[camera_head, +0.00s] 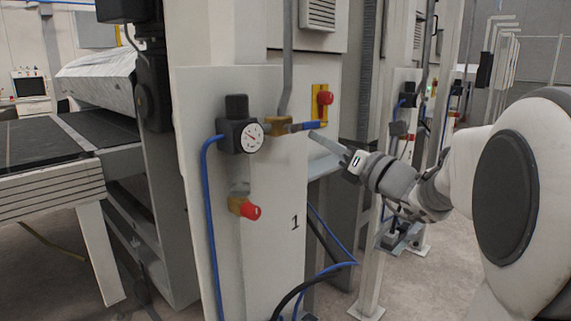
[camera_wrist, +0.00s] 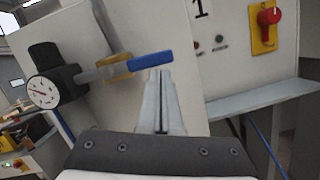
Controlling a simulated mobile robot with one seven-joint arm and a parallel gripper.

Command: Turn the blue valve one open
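The blue valve handle (camera_head: 314,125) sticks out to the right from a brass valve body (camera_head: 278,127) on the white cabinet marked 1. In the wrist view the blue handle (camera_wrist: 150,60) lies nearly level, its right end slightly raised, joined to the brass body (camera_wrist: 116,67). My gripper (camera_head: 318,137) comes in from the right, its tips just below the handle's right end. In the wrist view my gripper (camera_wrist: 159,74) has its fingers together with only a thin seam between them, holding nothing. Whether the tips touch the handle I cannot tell.
A black regulator with a round gauge (camera_head: 252,137) sits left of the valve. A red knob on a yellow plate (camera_head: 324,98) is to the upper right. A red-capped brass fitting (camera_head: 245,208) is below. A grey ledge (camera_wrist: 265,98) juts out at the right.

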